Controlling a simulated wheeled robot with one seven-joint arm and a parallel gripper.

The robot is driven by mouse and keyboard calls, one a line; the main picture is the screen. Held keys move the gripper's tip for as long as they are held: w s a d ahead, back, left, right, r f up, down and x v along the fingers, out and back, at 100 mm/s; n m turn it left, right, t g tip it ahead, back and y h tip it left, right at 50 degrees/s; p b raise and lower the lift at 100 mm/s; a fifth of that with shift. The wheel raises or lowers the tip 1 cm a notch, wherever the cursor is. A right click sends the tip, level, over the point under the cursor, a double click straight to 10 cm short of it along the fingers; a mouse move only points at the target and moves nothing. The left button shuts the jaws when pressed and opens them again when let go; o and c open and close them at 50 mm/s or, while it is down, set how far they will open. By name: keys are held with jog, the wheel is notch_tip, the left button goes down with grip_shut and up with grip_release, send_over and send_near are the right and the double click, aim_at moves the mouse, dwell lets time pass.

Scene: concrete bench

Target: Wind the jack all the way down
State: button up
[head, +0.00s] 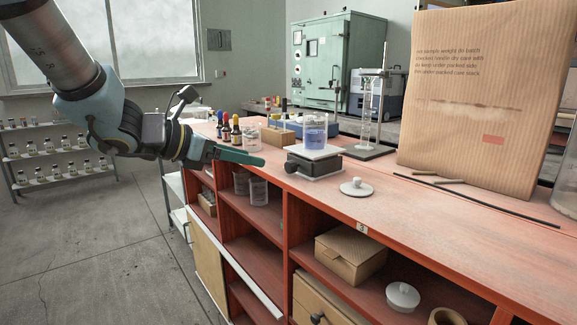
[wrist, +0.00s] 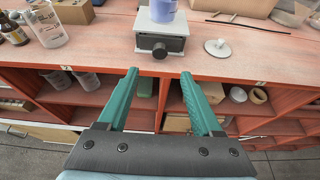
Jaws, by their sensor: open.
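The lab jack (head: 314,164) stands on the red bench top near its front edge. It has a pale top plate and a dark body, and looks low. A beaker of purple-blue liquid (head: 316,131) stands on its plate. In the head view my gripper (head: 262,161) is left of the jack, touching nothing that I can see.
A white lid with a knob (head: 356,187) lies right of the jack. Dropper bottles (head: 226,131) and an empty beaker (head: 252,136) stand to the left. A tall cardboard box (head: 485,100) stands at the right. Open shelves below hold a small carton (head: 350,253).

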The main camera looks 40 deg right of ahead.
aim_at(288, 166)
jog(key=x, duration=1)
jog(key=shift+d+f+p, duration=0.1)
jog(key=shift+d+p, duration=0.2)
grip_shut()
